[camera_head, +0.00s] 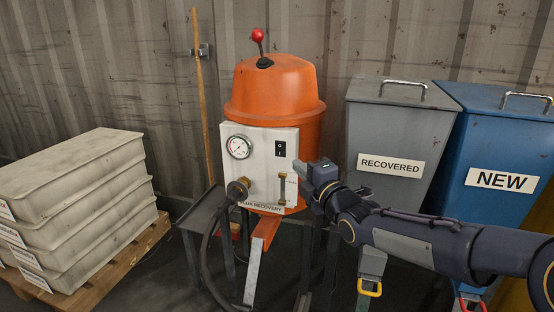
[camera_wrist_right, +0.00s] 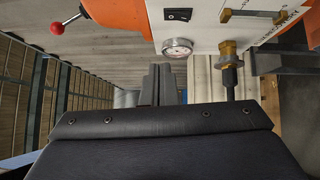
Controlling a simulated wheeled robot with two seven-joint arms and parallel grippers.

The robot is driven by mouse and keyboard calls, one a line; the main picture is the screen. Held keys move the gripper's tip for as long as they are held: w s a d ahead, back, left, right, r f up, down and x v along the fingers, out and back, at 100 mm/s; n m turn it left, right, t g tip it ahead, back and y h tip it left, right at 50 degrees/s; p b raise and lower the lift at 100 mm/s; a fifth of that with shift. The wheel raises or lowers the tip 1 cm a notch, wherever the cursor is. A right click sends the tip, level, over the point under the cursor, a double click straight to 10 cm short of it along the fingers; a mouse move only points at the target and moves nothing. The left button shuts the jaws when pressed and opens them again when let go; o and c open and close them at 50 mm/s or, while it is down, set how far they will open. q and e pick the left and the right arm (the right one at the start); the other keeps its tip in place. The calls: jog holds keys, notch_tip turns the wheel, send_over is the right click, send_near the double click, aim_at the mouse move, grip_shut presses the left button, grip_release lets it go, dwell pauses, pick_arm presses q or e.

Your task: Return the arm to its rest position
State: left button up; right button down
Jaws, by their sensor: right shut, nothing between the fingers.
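My right arm (camera_head: 425,235) comes in from the right edge of the head view and reaches toward the flux recovery machine. My right gripper (camera_head: 318,178) is in front of the right side of the machine's white panel (camera_head: 260,150). In the wrist view its dark fingers (camera_wrist_right: 162,84) are together with nothing between them. I cannot tell whether the gripper touches the panel. My left gripper is not in view.
The orange machine (camera_head: 275,92) has a red-knobbed lever (camera_head: 258,36), a gauge (camera_head: 239,147) and a hose fitting (camera_head: 238,190). A grey RECOVERED bin (camera_head: 390,125) and a blue NEW bin (camera_head: 500,140) stand right. Stacked pale trays (camera_head: 75,180) are at left.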

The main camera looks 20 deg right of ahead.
jog(key=shift+s, duration=0.1)
jog(key=s+a+f+m+g, duration=0.1)
jog(key=s+f+m+g, duration=0.45)
jog(key=s, duration=0.55)
jog(key=s+a+f+m+g, duration=0.1)
jog(key=s+f+m+g, duration=0.2)
jog(key=s+f+m, duration=0.55)
jog(key=s+a+f+m+g, duration=0.1)
jog(key=s+f+m+g, duration=0.3)
jog(key=s+m, duration=0.7)
jog(key=s+r+n+p, duration=0.1)
jog(key=s+r+p, duration=0.1)
jog(key=r+p, duration=1.5)
jog(key=s+r+n+p, duration=0.1)
jog(key=r+p, duration=1.6)
jog(key=shift+s+a+r+n+p, duration=0.2)
jog(key=shift+s+n+p, duration=0.1)
jog(key=shift+s+p, duration=0.1)
jog(key=shift+d, duration=0.1)
